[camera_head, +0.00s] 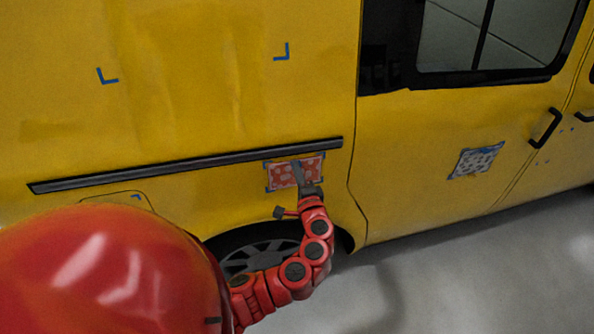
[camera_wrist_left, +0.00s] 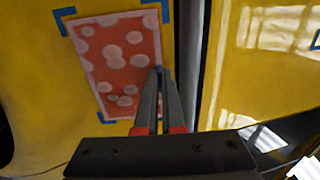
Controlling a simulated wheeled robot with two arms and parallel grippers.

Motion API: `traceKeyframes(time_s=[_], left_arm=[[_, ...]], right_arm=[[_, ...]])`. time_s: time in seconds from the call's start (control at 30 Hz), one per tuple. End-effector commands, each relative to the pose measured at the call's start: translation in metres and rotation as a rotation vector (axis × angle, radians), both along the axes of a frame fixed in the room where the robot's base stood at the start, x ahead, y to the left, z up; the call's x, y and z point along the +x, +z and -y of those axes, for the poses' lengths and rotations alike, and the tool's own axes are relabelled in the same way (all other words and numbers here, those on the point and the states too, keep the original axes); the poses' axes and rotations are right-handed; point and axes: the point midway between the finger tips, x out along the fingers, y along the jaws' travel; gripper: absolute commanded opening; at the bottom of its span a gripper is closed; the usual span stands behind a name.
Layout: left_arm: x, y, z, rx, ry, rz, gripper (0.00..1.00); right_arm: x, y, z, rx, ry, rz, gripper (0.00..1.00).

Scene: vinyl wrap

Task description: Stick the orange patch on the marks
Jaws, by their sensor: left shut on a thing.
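The orange patch (camera_head: 282,176) is a rectangle with paler round spots. It is at the yellow van's side, below the dark trim strip, inside blue corner marks (camera_head: 267,187). In the left wrist view the patch (camera_wrist_left: 112,62) lies slightly tilted between the blue marks (camera_wrist_left: 65,14), its left edge close to them. I cannot tell if it lies flat against the panel. My left gripper (camera_head: 298,167) is shut on the patch's right edge, and its fingers (camera_wrist_left: 161,76) cover the lower right corner and part of the mark there. My right gripper is not in view.
The yellow van (camera_head: 200,110) fills the view, with a dark trim strip (camera_head: 190,165) just above the patch. A grey spotted patch (camera_head: 476,161) is on the door. Other blue corner marks (camera_head: 281,52) are higher up. A wheel (camera_head: 258,258) is below.

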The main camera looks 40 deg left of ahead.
Motion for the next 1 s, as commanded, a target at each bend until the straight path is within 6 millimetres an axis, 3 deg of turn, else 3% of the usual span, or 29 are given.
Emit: traceKeyframes(time_s=[0.43, 0.6, 0.67, 1.0], left_arm=[[-0.0002, 0.0006, -0.0009, 0.001, 0.002, 0.001, 0.00], [-0.0001, 0.0005, -0.0008, 0.001, 0.002, 0.001, 0.32], [-0.0001, 0.0005, -0.0007, 0.001, 0.001, 0.001, 0.40], [-0.0017, -0.0003, 0.0019, 0.001, 0.001, 0.001, 0.40]], right_arm=[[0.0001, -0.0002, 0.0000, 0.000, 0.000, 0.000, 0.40], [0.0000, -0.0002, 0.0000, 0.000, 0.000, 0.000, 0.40], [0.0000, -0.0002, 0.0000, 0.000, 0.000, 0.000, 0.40], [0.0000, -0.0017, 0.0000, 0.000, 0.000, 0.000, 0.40]])
